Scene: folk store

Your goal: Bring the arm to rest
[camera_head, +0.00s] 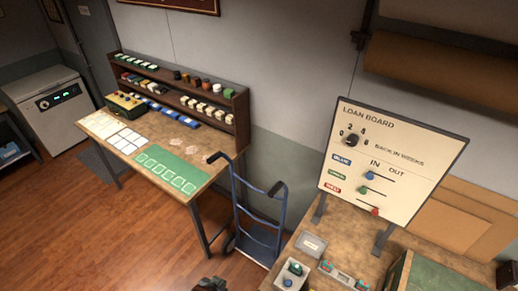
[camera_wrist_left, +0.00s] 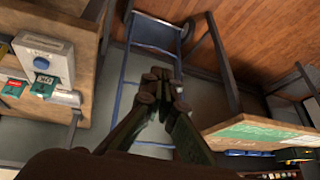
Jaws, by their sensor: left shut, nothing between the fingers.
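My left gripper (camera_wrist_left: 160,88) shows in the left wrist view with its fingertips together and nothing between them. It points down over the gap between two tables. In the head view only a small dark part of the left gripper (camera_head: 209,284) shows at the bottom edge, left of the hand truck. My right gripper is in neither view.
A blue hand truck (camera_head: 258,222) stands between the work table (camera_head: 205,166) with its shelf rack and the right table (camera_head: 335,228). The right table bears a loan board (camera_head: 388,160) and small boxes. Wooden floor (camera_head: 90,235) is clear at left.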

